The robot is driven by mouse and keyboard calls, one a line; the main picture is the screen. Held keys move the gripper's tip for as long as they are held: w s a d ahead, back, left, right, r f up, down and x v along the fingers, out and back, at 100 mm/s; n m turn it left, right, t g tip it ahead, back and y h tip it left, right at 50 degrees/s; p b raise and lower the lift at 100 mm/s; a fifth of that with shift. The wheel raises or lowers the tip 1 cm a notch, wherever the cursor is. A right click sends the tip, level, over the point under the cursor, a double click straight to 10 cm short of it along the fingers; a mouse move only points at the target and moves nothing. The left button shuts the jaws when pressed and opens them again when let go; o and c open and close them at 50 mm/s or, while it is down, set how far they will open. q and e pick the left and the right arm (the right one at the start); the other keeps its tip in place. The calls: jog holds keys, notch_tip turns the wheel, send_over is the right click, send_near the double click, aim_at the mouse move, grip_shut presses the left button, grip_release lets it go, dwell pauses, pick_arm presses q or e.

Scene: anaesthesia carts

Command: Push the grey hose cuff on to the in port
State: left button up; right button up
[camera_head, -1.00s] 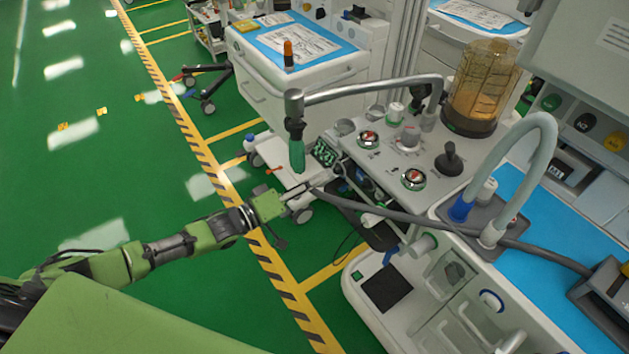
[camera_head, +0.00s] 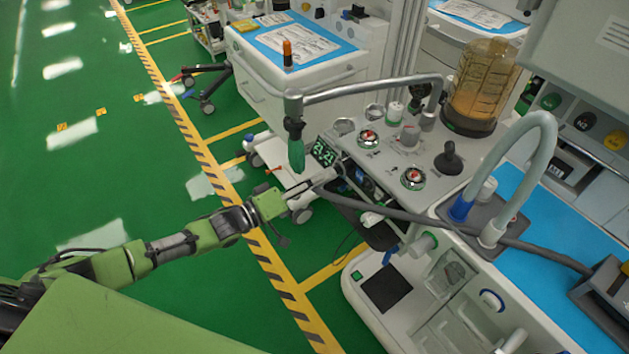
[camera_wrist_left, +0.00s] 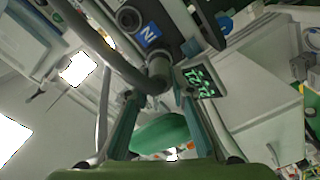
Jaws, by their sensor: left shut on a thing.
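The dark grey hose (camera_head: 430,219) runs from the right across the machine's front to my left gripper (camera_head: 328,180). In the left wrist view the hose (camera_wrist_left: 92,42) curves down to the grey cuff (camera_wrist_left: 159,68), between the fingertips of my left gripper (camera_wrist_left: 157,90), which is shut on it. A blue label (camera_wrist_left: 147,33) with a white N showing sits just beyond the cuff, beside a dark round port (camera_wrist_left: 128,18). I cannot tell whether the cuff touches a port; the head view hides its mouth. My right gripper is not in view.
A green bag (camera_head: 297,155) hangs from a metal arm (camera_head: 375,87) above my left gripper and shows below it in the wrist view (camera_wrist_left: 160,133). A small green-digit display (camera_head: 324,152) is close by. The anaesthesia machine (camera_head: 385,150) stands right; floor at left is clear.

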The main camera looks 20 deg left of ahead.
pick_arm(q)
jog(key=shift+w+d, duration=0.45)
jog(key=shift+w, duration=0.1)
jog(key=shift+w+d+b, duration=0.2)
jog(key=shift+w+b, duration=0.1)
jog(key=shift+b, duration=0.15)
jog(key=o, duration=1.1)
jog(key=shift+c, duration=0.2)
jog(key=shift+s, duration=0.1)
jog(key=v, duration=0.7)
jog(key=shift+s+a, duration=0.3)
